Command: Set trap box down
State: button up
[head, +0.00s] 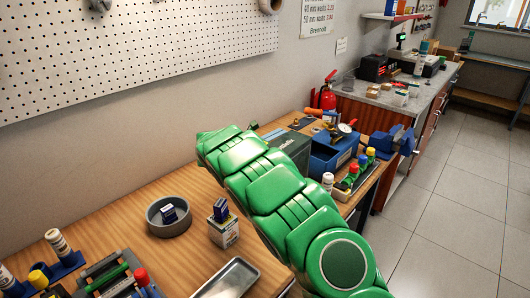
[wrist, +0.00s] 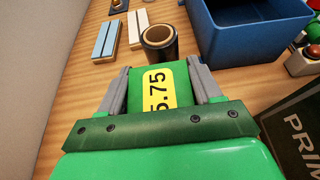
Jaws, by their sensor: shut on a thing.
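In the wrist view, my gripper (wrist: 158,70) is shut on a green box with a yellow label reading "5.75", which I take to be the trap box (wrist: 138,88). Its sides lie between the two grey fingers. The bench top shows beyond it; I cannot tell whether the box touches the bench. In the head view my green arm reaches over the bench and hides the gripper and the held box.
A dark tape roll (wrist: 160,46) stands just beyond the held box. A blue bin (wrist: 240,30) is at the upper right, and a dark printed box (wrist: 294,130) at the lower right. Blue and white pieces (wrist: 105,40) lie at the upper left. Wood (wrist: 75,90) is bare at left.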

jog(key=shift+f, duration=1.2)
jog(key=o, duration=1.2)
jog(key=shift+f, duration=0.1)
jog(key=shift+s+a+r, duration=0.2)
jog(key=shift+r, duration=0.1)
jog(key=v, duration=1.1)
